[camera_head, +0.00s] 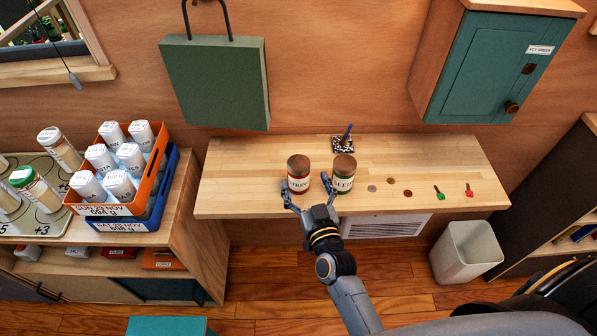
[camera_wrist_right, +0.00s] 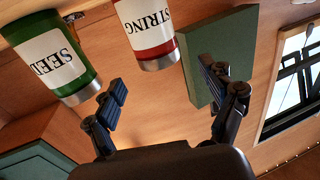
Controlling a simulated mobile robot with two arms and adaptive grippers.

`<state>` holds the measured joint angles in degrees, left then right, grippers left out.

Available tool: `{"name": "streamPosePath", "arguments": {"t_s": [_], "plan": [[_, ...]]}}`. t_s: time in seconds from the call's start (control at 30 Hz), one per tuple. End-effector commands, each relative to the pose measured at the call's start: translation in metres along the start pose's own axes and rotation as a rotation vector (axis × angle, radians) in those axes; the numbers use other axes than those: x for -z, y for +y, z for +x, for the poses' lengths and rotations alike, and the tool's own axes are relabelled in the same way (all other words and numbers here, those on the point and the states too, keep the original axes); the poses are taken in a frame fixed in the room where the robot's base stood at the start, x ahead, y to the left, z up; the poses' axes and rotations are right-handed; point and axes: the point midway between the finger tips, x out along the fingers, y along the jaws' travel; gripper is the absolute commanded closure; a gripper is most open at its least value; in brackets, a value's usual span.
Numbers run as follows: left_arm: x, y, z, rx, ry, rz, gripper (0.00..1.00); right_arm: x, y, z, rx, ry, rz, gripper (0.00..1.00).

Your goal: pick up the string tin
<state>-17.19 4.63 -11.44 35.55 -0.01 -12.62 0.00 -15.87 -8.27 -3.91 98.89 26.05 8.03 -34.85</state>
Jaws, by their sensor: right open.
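My right gripper (camera_head: 307,192) is open and empty at the near side of the string tin. One fingertip is near its left side, the other near the gap between the tins. In the right wrist view the string tin (camera_wrist_right: 152,42) and seed tin (camera_wrist_right: 52,58) appear inverted, beyond the open fingers (camera_wrist_right: 165,92). My left gripper is not in view.
Coins (camera_head: 390,181) and small green and red keys (camera_head: 439,192) lie right of the tins. A small patterned stand (camera_head: 343,144) is behind. An orange crate of bottles (camera_head: 159,150) stands left. A white bin (camera_head: 466,250) stands on the floor at right.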

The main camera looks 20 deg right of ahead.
Motion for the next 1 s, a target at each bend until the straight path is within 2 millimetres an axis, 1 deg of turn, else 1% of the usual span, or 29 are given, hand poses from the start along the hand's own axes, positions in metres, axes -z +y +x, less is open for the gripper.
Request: {"name": "streamPosePath", "arguments": {"t_s": [0.03, 0.1, 0.27, 0.6, 0.7, 0.9, 0.93, 0.97, 1.0], "plan": [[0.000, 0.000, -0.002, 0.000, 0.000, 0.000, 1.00, 0.001, 0.000, 0.007, 0.000, 0.000, 0.000, 0.17], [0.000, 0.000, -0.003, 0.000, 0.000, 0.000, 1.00, 0.001, 0.000, 0.012, 0.001, 0.000, 0.000, 0.17], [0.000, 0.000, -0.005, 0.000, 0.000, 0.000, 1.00, -0.001, 0.000, 0.021, 0.002, -0.001, -0.001, 0.17], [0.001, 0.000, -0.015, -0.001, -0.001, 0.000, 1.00, -0.007, 0.002, 0.062, 0.001, 0.000, -0.002, 0.17], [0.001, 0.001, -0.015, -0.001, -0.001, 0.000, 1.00, -0.008, 0.002, 0.067, 0.001, 0.000, -0.002, 0.17], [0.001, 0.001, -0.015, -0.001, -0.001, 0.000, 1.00, -0.009, 0.002, 0.067, 0.001, -0.001, -0.001, 0.17], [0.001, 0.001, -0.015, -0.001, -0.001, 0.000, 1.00, -0.009, 0.002, 0.067, 0.001, -0.001, -0.001, 0.19], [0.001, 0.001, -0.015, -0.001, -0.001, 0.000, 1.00, -0.009, 0.002, 0.067, 0.001, -0.001, -0.001, 0.25], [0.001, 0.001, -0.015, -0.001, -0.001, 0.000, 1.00, -0.009, 0.002, 0.067, 0.001, -0.001, -0.001, 0.33]]}}
